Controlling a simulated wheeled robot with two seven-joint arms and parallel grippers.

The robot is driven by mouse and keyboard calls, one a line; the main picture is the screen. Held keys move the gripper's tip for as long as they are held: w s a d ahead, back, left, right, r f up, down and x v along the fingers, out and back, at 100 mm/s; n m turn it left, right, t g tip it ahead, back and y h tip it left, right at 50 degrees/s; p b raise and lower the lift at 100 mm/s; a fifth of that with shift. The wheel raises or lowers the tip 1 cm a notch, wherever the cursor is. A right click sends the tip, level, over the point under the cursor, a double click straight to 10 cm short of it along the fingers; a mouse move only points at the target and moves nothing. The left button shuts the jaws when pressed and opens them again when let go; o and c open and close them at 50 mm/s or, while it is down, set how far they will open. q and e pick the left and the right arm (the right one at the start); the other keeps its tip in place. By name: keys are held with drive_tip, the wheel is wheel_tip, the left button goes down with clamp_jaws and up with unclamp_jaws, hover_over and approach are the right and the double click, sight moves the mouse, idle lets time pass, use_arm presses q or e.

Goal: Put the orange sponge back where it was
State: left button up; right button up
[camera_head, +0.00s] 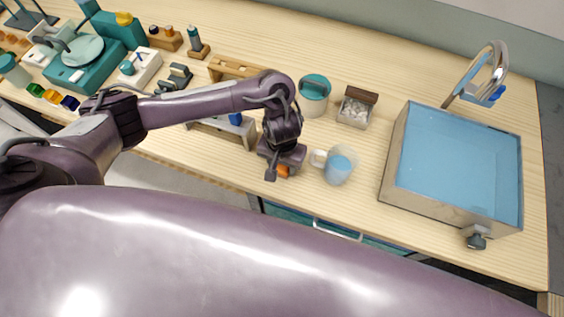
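The orange sponge (283,171) shows as a small orange patch at my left gripper (281,168), near the front edge of the wooden counter. Most of it is hidden by the gripper, which points down over it. The orange patch lies between the fingers. I cannot tell whether they are closed on it, or whether the sponge rests on the counter. My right gripper is not in view.
A mug (338,166) with light blue inside stands just right of the gripper. Farther right is a blue-lined sink (460,160) with a tap (492,65). A teal-topped container (314,95) and small wooden box (356,107) stand behind. A wooden rack (238,67) is back left.

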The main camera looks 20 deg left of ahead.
use_arm(q)
drive_tip(key=o, duration=0.3)
wheel_tip(320, 180, up, 12)
drive_tip(key=p, duration=0.5)
drive_tip(key=shift+r, duration=0.15)
idle(0.4)
